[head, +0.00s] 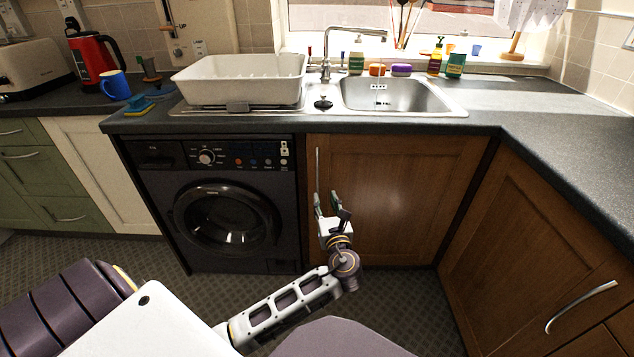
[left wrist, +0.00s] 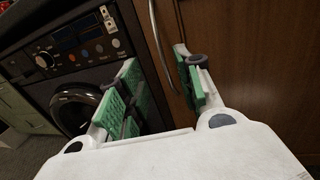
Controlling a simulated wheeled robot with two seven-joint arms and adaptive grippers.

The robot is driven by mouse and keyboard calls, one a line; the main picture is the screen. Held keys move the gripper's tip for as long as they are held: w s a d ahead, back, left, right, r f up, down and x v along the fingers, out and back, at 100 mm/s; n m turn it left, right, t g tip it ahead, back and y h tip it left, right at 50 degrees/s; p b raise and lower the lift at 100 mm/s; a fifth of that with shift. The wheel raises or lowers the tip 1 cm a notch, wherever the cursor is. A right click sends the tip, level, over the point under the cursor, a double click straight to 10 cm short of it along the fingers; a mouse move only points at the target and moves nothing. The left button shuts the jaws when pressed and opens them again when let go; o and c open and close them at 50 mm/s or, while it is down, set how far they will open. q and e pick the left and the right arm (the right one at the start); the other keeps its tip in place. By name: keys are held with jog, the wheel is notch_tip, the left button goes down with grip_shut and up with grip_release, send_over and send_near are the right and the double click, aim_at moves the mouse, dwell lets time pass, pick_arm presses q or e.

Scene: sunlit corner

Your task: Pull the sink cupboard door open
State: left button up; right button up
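The sink cupboard door (head: 410,200) is a brown wooden panel under the sink, and it looks closed. Its handle (head: 317,168) is a slim upright metal bar near the door's left edge. My left gripper (head: 327,200) is in front of the door, at the lower end of the handle. In the left wrist view the gripper (left wrist: 160,85) is open, its green-padded fingers apart with nothing held. The handle (left wrist: 158,38) shows there beyond the fingertips, in line with the gap between them. I cannot tell the exact distance. My right gripper is out of view.
A black washing machine (head: 228,205) stands directly left of the door. Another wooden cupboard (head: 535,240) with a slanted metal handle (head: 580,305) is at the right corner. The dark worktop (head: 420,124) overhangs the door. Floor (head: 400,300) shows clear in front of it.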

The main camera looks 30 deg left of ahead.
aim_at(318, 177)
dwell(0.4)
pick_arm(q)
jog(key=shift+b+x, duration=2)
jog(key=shift+x, duration=4.9)
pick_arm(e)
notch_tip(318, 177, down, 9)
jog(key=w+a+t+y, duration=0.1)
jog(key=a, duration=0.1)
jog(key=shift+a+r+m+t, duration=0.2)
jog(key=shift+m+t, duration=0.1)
pick_arm(q)
grip_shut()
